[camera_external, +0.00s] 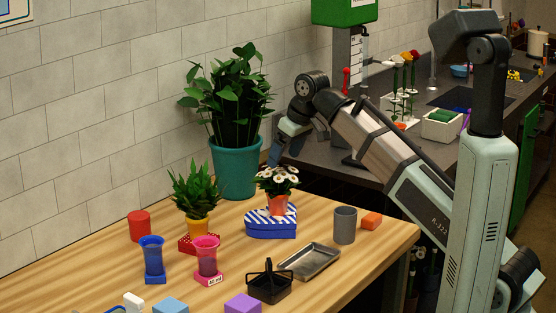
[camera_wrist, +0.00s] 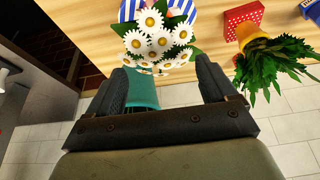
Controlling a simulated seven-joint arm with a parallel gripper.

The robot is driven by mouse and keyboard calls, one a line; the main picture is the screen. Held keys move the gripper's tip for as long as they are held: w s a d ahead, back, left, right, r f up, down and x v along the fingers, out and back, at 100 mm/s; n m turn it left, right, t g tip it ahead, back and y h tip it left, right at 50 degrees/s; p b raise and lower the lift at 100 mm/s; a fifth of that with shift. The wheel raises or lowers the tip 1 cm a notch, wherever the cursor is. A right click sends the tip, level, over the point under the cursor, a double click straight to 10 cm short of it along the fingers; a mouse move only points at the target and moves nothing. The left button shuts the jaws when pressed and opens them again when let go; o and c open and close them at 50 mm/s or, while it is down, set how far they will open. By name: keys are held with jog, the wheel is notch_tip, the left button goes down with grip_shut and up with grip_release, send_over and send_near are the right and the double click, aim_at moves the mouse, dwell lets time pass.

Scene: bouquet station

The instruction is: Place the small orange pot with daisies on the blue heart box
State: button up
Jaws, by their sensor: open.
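The small orange pot (camera_external: 278,205) with white daisies (camera_external: 277,178) stands upright on the lid of the blue-and-white striped heart box (camera_external: 271,229). My gripper (camera_external: 272,158) is open and empty, above and just left of the daisies in the external view. In the wrist view, my gripper (camera_wrist: 163,65) has its fingers spread, with the daisies (camera_wrist: 158,37) showing between and beyond the fingertips. Part of the striped heart box (camera_wrist: 128,10) shows behind the flowers; the orange pot is hidden there.
A large teal pot (camera_external: 236,170) with a leafy plant stands behind. A yellow pot (camera_external: 197,226) with a spiky plant sits on a red box to the left. A grey cup (camera_external: 345,225), orange block (camera_external: 371,221) and metal tray (camera_external: 310,262) are right and front.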

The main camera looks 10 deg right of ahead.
jog(key=shift+v, duration=2)
